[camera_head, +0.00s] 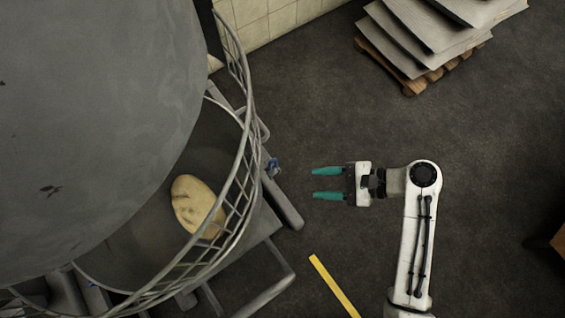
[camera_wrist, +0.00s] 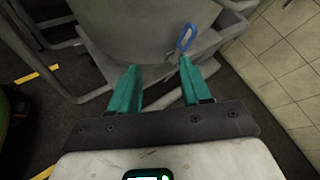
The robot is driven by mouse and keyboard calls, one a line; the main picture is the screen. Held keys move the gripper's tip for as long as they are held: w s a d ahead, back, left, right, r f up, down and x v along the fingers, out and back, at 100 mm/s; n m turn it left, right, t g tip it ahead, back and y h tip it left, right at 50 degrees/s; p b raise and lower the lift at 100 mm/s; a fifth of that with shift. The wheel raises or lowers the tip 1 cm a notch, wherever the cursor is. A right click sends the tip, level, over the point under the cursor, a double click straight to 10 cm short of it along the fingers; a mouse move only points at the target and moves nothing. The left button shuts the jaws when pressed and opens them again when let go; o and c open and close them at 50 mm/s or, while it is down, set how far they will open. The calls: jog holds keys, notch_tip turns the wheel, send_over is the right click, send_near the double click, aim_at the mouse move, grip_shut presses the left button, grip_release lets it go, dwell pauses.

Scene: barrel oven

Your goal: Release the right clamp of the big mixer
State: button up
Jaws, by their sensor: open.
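The big mixer (camera_head: 100,120) fills the left of the head view, with a wire guard (camera_head: 245,150) around its bowl. A lump of dough (camera_head: 195,205) lies in the bowl. The right clamp, with a blue handle (camera_head: 273,167), sits at the bowl's right side. In the wrist view the blue loop handle (camera_wrist: 185,38) shows upright in front of the grey bowl (camera_wrist: 135,30). My gripper (camera_head: 327,183) is open and empty, to the right of the clamp and apart from it. Its teal fingers (camera_wrist: 160,85) point toward the mixer in the wrist view, with the handle beyond the right finger.
The mixer's grey frame arm (camera_head: 283,203) juts out below the clamp. A stack of sheets on a wooden pallet (camera_head: 425,65) stands at the upper right. A yellow floor stripe (camera_head: 333,285) lies below my gripper. A tiled wall (camera_wrist: 285,60) is at the right.

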aim_at(273, 160)
jog(key=w+a+m+y+b, duration=0.1)
jog(key=w+a+m+b, duration=0.1)
jog(key=a+b, duration=0.1)
jog(key=w+a+f+m+y+b, duration=0.1)
jog(key=w+a+y+b, duration=0.1)
jog(key=a, duration=0.3)
jog(key=w+a+f+m+t+y+b, duration=0.1)
jog(key=w+a+m+b, duration=0.1)
jog(key=w+a+b, duration=0.1)
jog(key=shift+a+f+m+y+b, duration=0.15)
jog(key=shift+a+m+y+b, duration=0.2)
jog(key=shift+a+b, duration=0.4)
jog(key=shift+d, duration=0.1)
jog(key=shift+c, duration=0.2)
grip_shut()
